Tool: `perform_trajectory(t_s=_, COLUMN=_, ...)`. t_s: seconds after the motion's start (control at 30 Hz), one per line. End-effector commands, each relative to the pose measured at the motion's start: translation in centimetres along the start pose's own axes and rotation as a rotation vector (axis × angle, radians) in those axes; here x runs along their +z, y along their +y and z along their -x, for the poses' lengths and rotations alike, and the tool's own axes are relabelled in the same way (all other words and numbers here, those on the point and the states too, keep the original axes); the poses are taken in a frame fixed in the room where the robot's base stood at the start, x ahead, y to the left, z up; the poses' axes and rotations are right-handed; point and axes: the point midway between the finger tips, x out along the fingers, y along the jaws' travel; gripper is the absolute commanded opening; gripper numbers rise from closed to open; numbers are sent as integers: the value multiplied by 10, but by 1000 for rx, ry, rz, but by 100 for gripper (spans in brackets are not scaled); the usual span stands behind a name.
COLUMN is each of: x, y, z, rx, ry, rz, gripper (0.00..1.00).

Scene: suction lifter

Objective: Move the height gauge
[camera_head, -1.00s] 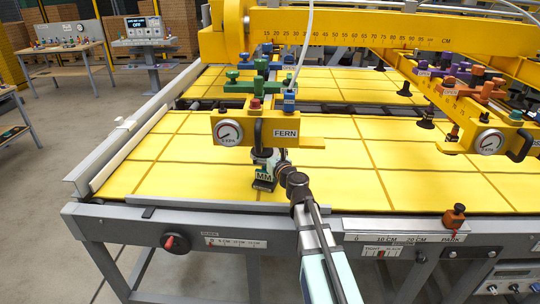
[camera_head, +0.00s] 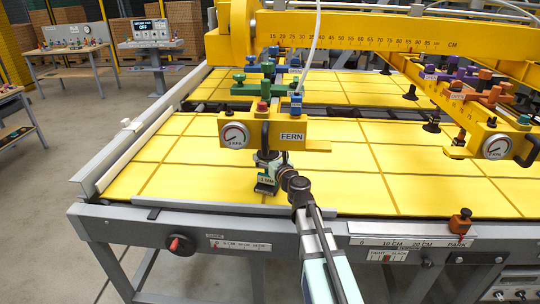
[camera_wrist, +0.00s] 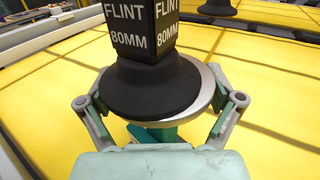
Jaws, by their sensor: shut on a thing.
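The height gauge (camera_wrist: 147,40) is a black block marked FLINT 80MM above a wide, flared black skirt with a silver rim. It fills the top middle of the wrist view. My gripper (camera_wrist: 165,115) has one finger on each side of it, shut at the silver rim. In the head view the gauge (camera_head: 266,187) is small and dark, upright by the near edge of the yellow bed, below the FERN unit. My gripper (camera_head: 272,168) reaches it from the right. I cannot tell whether its base touches the bed.
The FERN unit (camera_head: 292,137), with a dial and dark handle, hangs close above the gauge. A yellow beam (camera_head: 350,30) crosses above. Another unit with a dial (camera_head: 497,147) hangs at right. The yellow bed (camera_head: 340,185) is clear right of the gauge. A grey rail (camera_head: 140,150) borders its left.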

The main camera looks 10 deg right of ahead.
Motion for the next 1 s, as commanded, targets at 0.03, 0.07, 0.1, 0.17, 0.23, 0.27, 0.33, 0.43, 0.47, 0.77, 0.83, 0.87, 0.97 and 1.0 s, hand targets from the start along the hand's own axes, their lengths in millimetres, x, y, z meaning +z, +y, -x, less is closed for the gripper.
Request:
perform_trajectory(t_s=0.03, x=0, y=2, z=0, rx=4, ry=0, rz=-4, gripper=22)
perform_trajectory(t_s=0.07, x=0, y=2, z=0, rx=4, ry=0, rz=-4, gripper=22)
perform_trajectory(t_s=0.1, x=0, y=2, z=0, rx=4, ry=0, rz=-4, gripper=22)
perform_trajectory(t_s=0.17, x=0, y=2, z=0, rx=4, ry=0, rz=-5, gripper=22)
perform_trajectory(t_s=0.23, x=0, y=2, z=0, rx=4, ry=0, rz=-4, gripper=95)
perform_trajectory(t_s=0.27, x=0, y=2, z=0, rx=4, ry=0, rz=-5, gripper=100)
perform_trajectory(t_s=0.33, x=0, y=2, z=0, rx=3, ry=0, rz=-4, gripper=100)
perform_trajectory(t_s=0.43, x=0, y=1, z=0, rx=3, ry=0, rz=-3, gripper=100)
perform_trajectory(t_s=0.47, x=0, y=1, z=0, rx=2, ry=0, rz=-3, gripper=100)
perform_trajectory(t_s=0.77, x=0, y=1, z=10, rx=1, ry=0, rz=-2, gripper=100)
perform_trajectory(t_s=0.83, x=0, y=1, z=18, rx=1, ry=0, rz=-2, gripper=100)
perform_trajectory(t_s=0.87, x=0, y=1, z=22, rx=1, ry=0, rz=-2, gripper=100)
perform_trajectory(t_s=0.97, x=0, y=2, z=37, rx=2, ry=0, rz=-2, gripper=100)
perform_trajectory(t_s=1.0, x=0, y=2, z=43, rx=2, ry=0, rz=-3, gripper=100)
